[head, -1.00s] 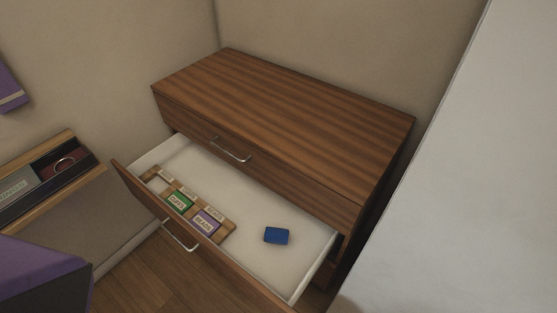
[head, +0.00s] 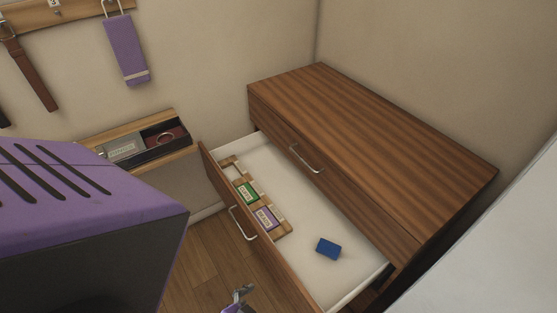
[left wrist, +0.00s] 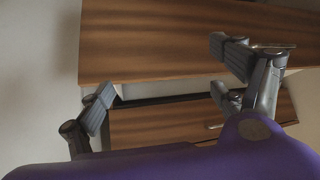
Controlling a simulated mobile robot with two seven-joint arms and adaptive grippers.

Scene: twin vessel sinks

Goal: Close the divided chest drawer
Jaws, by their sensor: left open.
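The divided chest drawer (head: 270,262) is pulled out from the wooden chest (head: 370,150). Its white inside shows a wooden divider with a green labelled card (head: 248,192) and a purple labelled card (head: 265,218). A blue block (head: 328,249) lies on the drawer floor. A metal handle (head: 237,222) is on the drawer front. My left gripper (left wrist: 165,82) is open and empty in the left wrist view, with wooden panels and handles beyond its fingers. A gripper tip (head: 240,296) shows at the head view's bottom edge, outside the drawer front. My right gripper is out of view.
A wall shelf tray (head: 150,140) with a ring-like item stands left of the chest. A purple towel (head: 126,48) and a brown strap (head: 32,70) hang from a wall rack. A pale wall or panel (head: 490,255) borders the right. Bare floor (head: 190,265) lies before the drawer.

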